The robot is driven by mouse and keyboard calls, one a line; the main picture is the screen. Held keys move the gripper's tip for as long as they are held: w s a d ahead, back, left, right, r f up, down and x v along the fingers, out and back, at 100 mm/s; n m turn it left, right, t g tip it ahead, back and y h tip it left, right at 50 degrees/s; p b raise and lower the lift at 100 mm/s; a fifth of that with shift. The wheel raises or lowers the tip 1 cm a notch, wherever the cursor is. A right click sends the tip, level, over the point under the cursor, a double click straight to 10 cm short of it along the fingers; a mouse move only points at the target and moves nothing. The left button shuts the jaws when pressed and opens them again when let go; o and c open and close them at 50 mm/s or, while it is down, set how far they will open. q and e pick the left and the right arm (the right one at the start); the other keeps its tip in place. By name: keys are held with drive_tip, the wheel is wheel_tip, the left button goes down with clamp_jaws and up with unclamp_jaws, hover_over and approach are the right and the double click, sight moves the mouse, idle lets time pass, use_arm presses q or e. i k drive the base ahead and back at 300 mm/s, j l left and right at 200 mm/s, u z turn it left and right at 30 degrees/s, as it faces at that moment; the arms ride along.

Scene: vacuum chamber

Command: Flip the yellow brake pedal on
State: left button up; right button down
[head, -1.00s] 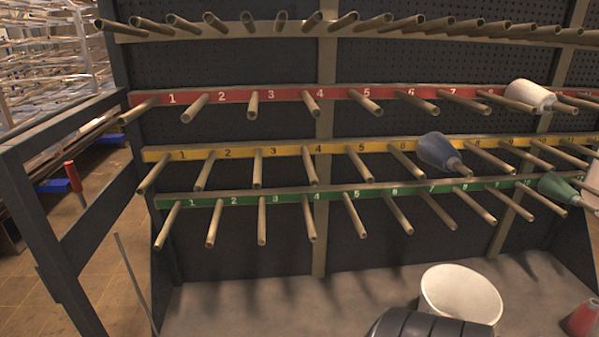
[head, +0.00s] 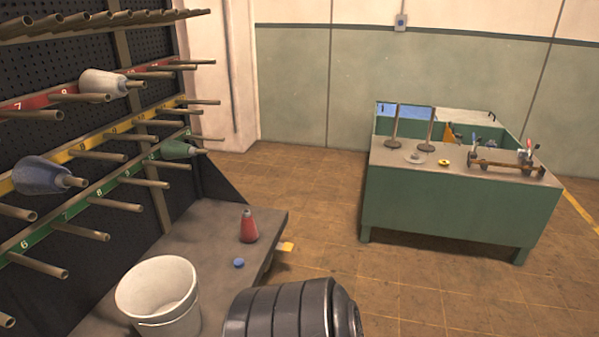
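No part that I can clearly tell is the brake pedal shows. A small flat yellow piece (head: 286,247) sticks out low beside the right edge of the grey rack table; I cannot tell what it is. A yellow shape (head: 455,132) shows in part behind the green workbench's top, and a small yellow round piece (head: 444,162) lies on that top. Neither of my grippers is in the head view.
A peg rack (head: 60,130) with cones of yarn stands at left. Its grey table (head: 218,258) holds a white bucket (head: 160,295), a red cone (head: 249,227) and a blue cap (head: 239,263). A green workbench (head: 450,205) stands at right. Tiled floor between is clear.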

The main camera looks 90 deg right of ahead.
sight(286, 247)
drive_tip(key=z, duration=2.75)
drive_tip(key=i+l, duration=0.2)
drive_tip(key=i, duration=0.25)
drive_tip(key=i+l, duration=0.2)
drive_tip(key=i, duration=0.25)
drive_tip(key=i+l, duration=0.2)
drive_tip(key=i, duration=0.25)
drive_tip(key=i+l, duration=0.2)
drive_tip(key=i, duration=0.25)
drive_tip(key=i+l, duration=0.15)
drive_tip(key=i, duration=0.3)
drive_tip(key=u, duration=0.05)
